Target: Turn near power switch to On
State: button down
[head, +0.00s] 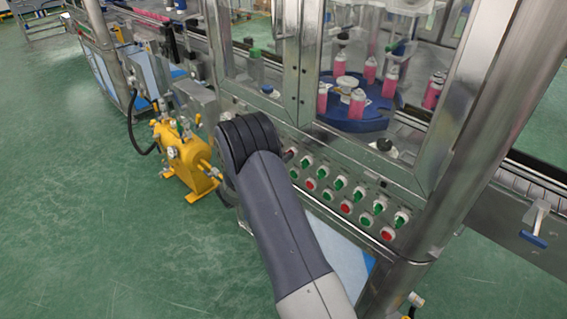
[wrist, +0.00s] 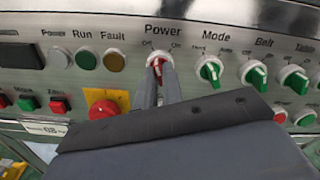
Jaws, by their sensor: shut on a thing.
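In the wrist view, the red power switch (wrist: 155,61) sits on the metal panel under the label "Power", with "Off" at its upper left and "On" at its upper right. My gripper (wrist: 161,71) reaches up to it from below, and its two grey fingers are shut on the red knob, one on each side. The knob's white mark looks close to upright, but the fingers partly cover it, so its exact setting is hard to tell. In the head view, my arm hides the gripper and most of the switch.
Green Mode (wrist: 209,71) and Belt (wrist: 256,74) knobs stand close to the right. Run (wrist: 86,59) and Fault (wrist: 115,60) lamps are to the left. A yellow-backed red button (wrist: 103,108) is at lower left. A yellow machine (head: 182,158) stands left of the panel.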

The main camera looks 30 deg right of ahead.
jog(key=m+b, duration=1)
jog(key=b, duration=0.3)
jog(key=shift+f+b, duration=0.1)
jog(key=shift+b, duration=0.3)
jog(key=c, duration=1.5)
grip_release()
jog(key=shift+c, duration=0.2)
jog(key=v, duration=1.1)
jog(key=shift+d, duration=0.15)
